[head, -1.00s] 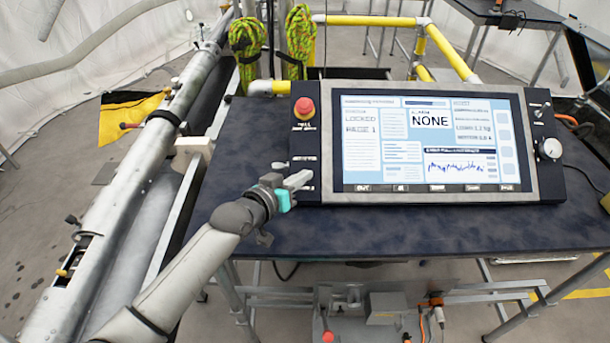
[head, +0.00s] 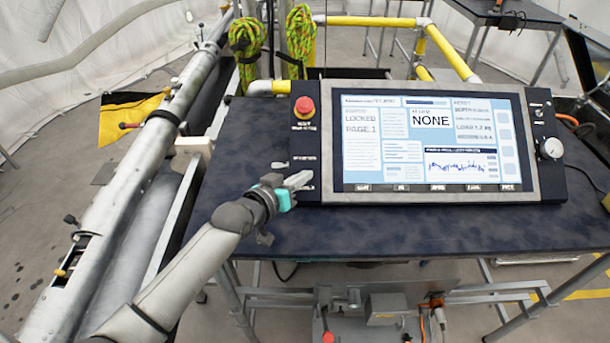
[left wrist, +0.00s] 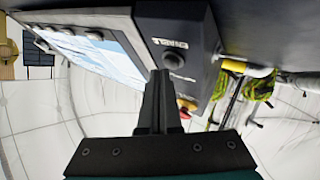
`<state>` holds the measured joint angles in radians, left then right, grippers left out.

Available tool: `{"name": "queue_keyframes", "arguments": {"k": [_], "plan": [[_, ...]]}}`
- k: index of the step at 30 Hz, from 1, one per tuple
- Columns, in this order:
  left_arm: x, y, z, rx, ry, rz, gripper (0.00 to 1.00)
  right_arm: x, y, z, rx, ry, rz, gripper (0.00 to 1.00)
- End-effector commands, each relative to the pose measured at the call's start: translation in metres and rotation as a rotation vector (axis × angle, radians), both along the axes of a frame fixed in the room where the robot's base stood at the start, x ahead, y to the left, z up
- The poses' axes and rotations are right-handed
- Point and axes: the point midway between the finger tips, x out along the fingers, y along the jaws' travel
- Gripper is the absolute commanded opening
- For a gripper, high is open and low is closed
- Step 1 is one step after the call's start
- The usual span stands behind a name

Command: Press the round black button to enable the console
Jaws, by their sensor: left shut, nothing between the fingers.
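The console (head: 530,150) stands on the dark table, its lit screen (head: 385,165) reading "LOCKED", "PAGE 1" and "NONE". Its left panel has a red mushroom button (head: 304,106) at the top. My left gripper (head: 300,180) is shut and empty, in front of the lower part of that panel. In the left wrist view its closed fingers (left wrist: 160,75) reach up to the panel, close to a round dark button (left wrist: 174,61) below a white label. I cannot tell whether they touch it. In the head view the gripper hides that button. My right gripper is not in view.
A dial (head: 550,148) is on the console's right panel. The dark table (head: 400,232) is bare in front of the console. A metal pole and rail run along the left, and coiled yellow-green ropes (head: 247,45) hang behind.

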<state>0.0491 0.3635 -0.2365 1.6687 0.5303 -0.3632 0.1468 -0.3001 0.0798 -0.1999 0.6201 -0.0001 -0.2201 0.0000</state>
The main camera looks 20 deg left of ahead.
Motion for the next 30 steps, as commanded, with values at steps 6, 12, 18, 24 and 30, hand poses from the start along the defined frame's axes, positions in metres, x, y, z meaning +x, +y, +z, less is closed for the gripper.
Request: {"name": "queue_keyframes", "arguments": {"k": [6,12,18,24,30], "plan": [[0.0011,0.0005,-0.0018,0.000,0.000,0.000,0.00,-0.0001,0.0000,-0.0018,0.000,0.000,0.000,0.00],[0.0025,0.0008,-0.0037,0.001,0.000,0.000,0.00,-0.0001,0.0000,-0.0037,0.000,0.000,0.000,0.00],[0.0039,0.0014,-0.0056,0.001,0.000,0.000,0.00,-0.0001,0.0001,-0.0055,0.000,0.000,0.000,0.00],[0.0041,0.0015,-0.0060,0.000,0.000,0.000,0.00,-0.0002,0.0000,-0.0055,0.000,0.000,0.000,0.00],[0.0035,0.0013,-0.0053,0.001,0.001,0.001,0.00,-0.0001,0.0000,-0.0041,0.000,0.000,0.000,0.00]]}}
